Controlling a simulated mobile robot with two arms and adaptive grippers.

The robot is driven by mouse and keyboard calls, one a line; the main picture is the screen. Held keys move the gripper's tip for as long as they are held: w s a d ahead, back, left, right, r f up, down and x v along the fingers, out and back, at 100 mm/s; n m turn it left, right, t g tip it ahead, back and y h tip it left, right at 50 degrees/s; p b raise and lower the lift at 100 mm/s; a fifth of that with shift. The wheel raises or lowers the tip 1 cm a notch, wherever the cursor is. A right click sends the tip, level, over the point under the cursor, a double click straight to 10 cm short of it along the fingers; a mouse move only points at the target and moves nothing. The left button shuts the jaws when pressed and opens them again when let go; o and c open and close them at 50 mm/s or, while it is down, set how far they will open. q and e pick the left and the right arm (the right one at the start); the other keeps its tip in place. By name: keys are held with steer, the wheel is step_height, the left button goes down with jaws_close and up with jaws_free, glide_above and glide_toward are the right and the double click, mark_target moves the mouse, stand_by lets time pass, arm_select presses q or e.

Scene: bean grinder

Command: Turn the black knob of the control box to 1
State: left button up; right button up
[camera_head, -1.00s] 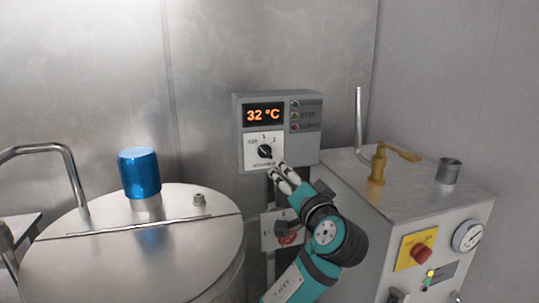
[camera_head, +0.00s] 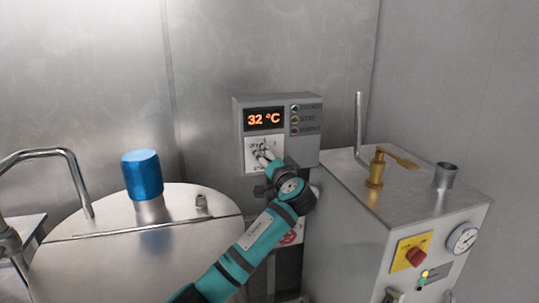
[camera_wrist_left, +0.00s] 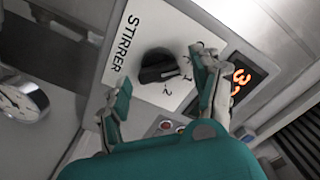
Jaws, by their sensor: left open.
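The grey control box (camera_head: 305,155) hangs on the metal wall, its display reading 32 °C. Its white STIRRER plate carries the black knob, which my left gripper hides in the head view. In the left wrist view the black knob (camera_wrist_left: 158,66) shows, with a "2" printed near it; which mark it points at I cannot tell for sure. My left gripper (camera_head: 262,153) is open in front of the plate. In the left wrist view its two fingers (camera_wrist_left: 163,88) stand apart, one to each side of the knob, and contact is not visible. My right gripper is not in view.
A steel vessel (camera_head: 110,255) with a blue cap (camera_head: 142,174) stands at the left. A steel cabinet (camera_head: 340,240) with a brass valve (camera_head: 376,168), red switch (camera_head: 416,257) and gauge (camera_head: 463,238) stands at the right. A red-marked plate (camera_head: 290,238) is below the box.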

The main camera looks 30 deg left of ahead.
arm_select(q)
steer(key=shift+w+a, duration=0.1)
steer(key=shift+c, duration=0.2)
steer(key=c, duration=1.1)
